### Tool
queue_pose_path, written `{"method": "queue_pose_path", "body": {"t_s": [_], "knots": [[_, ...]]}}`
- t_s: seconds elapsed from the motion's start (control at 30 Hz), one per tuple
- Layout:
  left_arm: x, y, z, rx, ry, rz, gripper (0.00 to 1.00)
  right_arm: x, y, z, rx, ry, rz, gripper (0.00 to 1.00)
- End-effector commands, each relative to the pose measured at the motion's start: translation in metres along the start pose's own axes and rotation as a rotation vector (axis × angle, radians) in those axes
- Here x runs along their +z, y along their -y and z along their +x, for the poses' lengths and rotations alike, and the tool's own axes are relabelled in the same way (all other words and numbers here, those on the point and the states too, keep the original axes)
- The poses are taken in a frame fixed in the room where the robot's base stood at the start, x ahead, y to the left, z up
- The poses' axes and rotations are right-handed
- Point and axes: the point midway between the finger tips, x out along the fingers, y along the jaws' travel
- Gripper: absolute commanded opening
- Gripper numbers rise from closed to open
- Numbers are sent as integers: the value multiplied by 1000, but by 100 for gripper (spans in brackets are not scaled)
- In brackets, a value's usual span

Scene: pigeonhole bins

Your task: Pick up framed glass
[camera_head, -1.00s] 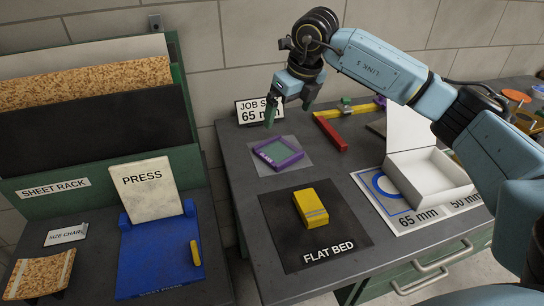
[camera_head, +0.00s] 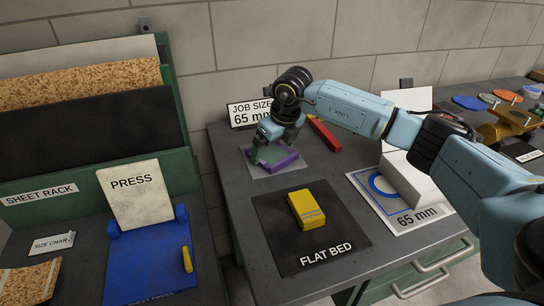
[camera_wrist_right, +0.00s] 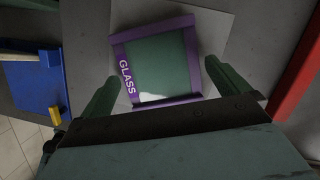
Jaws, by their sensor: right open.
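The framed glass is a greenish pane in a purple frame marked GLASS (camera_wrist_right: 155,58). It lies on a light grey mat (camera_wrist_right: 213,25) on the dark table. In the head view the framed glass (camera_head: 284,163) is partly hidden by my right gripper (camera_head: 265,146). In the right wrist view my right gripper (camera_wrist_right: 163,85) is open, with one green finger on each side of the frame's near part. I cannot tell whether the fingers touch the frame. My left gripper is in neither view.
A yellow block (camera_head: 307,209) sits on the black FLAT BED mat (camera_head: 340,233) in front. A red bar (camera_head: 325,134) lies right of the glass. The JOB SIZE 65 mm sign (camera_head: 250,112) stands behind. A white box (camera_head: 405,177) stands on the 65 mm sheet (camera_head: 375,205).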

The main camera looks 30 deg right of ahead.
Motion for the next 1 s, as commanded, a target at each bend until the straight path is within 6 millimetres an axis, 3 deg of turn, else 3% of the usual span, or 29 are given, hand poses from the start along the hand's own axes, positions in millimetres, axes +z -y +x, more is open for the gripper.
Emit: {"method": "queue_pose_path", "body": {"t_s": [0.3, 0.7, 1.0], "knots": [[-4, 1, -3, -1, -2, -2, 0, 0, 0, 8, 1, 0, -1, 100], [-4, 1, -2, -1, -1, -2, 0, 0, 0, 7, 1, 1, -1, 49], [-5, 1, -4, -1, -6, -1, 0, 3, 0, -1, 0, 3, -1, 47]]}}
